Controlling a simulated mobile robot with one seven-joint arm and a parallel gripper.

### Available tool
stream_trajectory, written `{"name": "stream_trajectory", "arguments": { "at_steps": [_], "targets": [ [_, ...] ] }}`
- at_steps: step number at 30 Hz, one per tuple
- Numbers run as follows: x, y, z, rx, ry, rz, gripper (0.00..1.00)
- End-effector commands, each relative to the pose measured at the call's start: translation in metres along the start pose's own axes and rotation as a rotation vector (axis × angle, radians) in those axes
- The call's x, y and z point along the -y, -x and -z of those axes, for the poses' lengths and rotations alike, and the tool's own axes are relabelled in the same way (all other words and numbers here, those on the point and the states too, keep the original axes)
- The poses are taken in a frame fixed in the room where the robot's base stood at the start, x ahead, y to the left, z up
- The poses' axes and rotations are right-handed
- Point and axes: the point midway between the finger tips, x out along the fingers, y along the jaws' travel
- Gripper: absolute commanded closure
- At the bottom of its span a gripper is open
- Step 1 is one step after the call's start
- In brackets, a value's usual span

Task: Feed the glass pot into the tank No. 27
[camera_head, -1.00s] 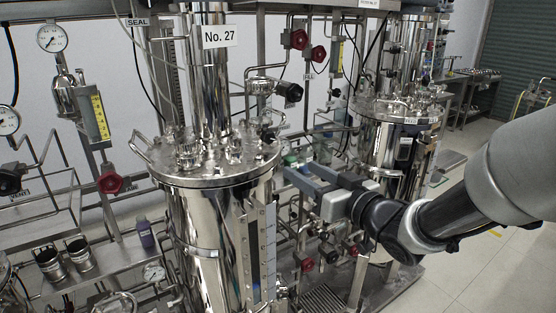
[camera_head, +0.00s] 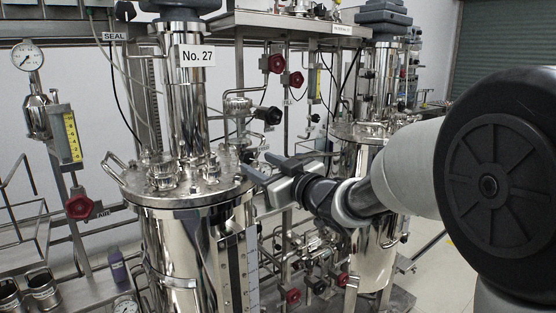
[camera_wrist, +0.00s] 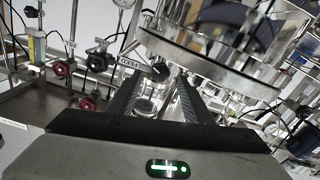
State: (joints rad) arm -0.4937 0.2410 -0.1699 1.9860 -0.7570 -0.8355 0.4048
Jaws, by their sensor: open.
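The tank No. 27 (camera_head: 185,240) is a tall, shiny steel vessel left of centre in the head view. Its flanged lid carries several fittings, and its name plate (camera_head: 195,55) is on the column above. My gripper (camera_head: 258,166) is at the right edge of that lid; I cannot tell whether it touches. In the wrist view my gripper (camera_wrist: 159,80) has its two dark fingers apart. A small clear, round object (camera_wrist: 147,102) shows between them, perhaps the glass pot; I cannot tell whether it is between the fingers or beyond. No glass pot is clear in the head view.
A second steel tank (camera_head: 370,160) stands to the right, behind my arm. Pipes and red valve knobs (camera_head: 79,206) crowd the space around both tanks. Two steel cups (camera_head: 42,288) and a purple bottle (camera_head: 118,272) stand at the lower left. Clear floor shows at right.

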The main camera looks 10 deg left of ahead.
Motion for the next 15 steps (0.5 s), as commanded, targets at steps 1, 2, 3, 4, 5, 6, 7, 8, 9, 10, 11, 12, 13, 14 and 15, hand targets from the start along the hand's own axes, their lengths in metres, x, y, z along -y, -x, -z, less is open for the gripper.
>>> {"name": "stream_trajectory", "arguments": {
  "at_steps": [1,2,3,4,5,6,7,8,9,10,11,12,13,14,15],
  "targets": [
    [0.001,-0.012,-0.002,0.001,0.0,0.003,0.54],
    [0.001,-0.018,-0.001,-0.001,0.0,0.002,0.54],
    [0.001,-0.026,-0.001,0.0,0.0,0.002,0.54],
    [0.001,-0.031,-0.001,0.0,-0.001,0.001,0.54],
    [0.001,-0.036,-0.001,0.0,0.0,0.001,0.54],
    [0.001,-0.042,-0.001,0.0,0.0,0.001,0.54],
    [0.001,-0.046,0.0,-0.001,0.0,0.001,0.54],
    [0.001,-0.049,-0.001,0.0,0.0,0.001,0.54],
    [0.0,-0.054,-0.001,0.0,0.0,0.0,0.54],
    [0.0,-0.056,-0.001,0.0,0.0,0.0,0.54],
    [0.0,-0.058,-0.001,0.0,0.0,0.0,0.54],
    [0.0,-0.06,0.0,0.0,0.0,0.0,0.54],
    [0.0,-0.062,0.0,0.0,0.0,0.0,0.54],
    [0.0,-0.063,0.0,0.0,-0.001,0.0,0.54],
    [0.0,-0.064,-0.001,0.0,-0.001,0.0,0.54]
  ]
}}
